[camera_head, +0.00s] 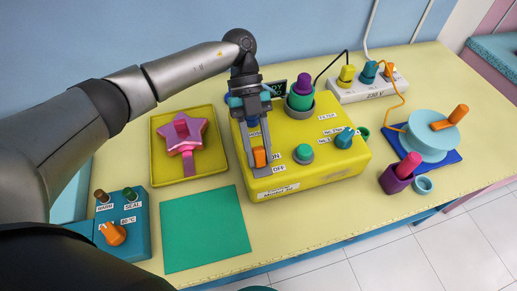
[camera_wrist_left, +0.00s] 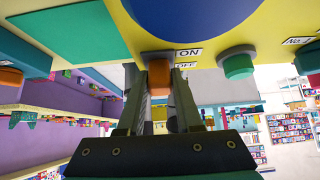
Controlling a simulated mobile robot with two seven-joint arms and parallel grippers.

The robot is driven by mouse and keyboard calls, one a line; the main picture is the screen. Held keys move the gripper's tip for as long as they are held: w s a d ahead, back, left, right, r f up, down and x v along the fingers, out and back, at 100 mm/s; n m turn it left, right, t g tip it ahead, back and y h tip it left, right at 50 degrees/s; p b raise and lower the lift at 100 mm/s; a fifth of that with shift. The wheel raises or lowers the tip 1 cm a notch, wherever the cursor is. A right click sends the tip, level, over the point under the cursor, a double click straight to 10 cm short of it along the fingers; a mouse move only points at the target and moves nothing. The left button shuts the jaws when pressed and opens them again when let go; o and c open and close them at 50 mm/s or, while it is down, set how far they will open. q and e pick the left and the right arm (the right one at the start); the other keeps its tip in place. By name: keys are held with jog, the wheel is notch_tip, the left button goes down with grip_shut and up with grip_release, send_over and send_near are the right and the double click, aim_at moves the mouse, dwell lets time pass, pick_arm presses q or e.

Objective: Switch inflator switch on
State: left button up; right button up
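The yellow inflator box (camera_head: 318,178) stands on the table. On its top left is an orange rocker switch (camera_head: 259,157), with ON and OFF labels beside it. My left gripper (camera_head: 258,160) points down over the switch with its two fingers apart. In the left wrist view the orange switch (camera_wrist_left: 158,80) shows at the fingertips, between the fingers, next to the ON and OFF labels. I cannot tell whether a finger touches it, or which way it is tipped. The gripper hides part of the switch. My right gripper is not in view.
On the box are a green button (camera_head: 303,152), a teal knob (camera_head: 345,138) and a green-purple nozzle (camera_head: 301,94). A tray with a pink star (camera_head: 181,134), a green mat (camera_head: 205,228) and a blue sealer box (camera_head: 122,222) lie left. A power strip (camera_head: 368,87) and spool (camera_head: 433,136) stand right.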

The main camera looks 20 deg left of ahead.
pick_arm(q)
jog(key=o, duration=0.4)
jog(key=v, duration=1.5)
jog(key=shift+r, duration=0.1)
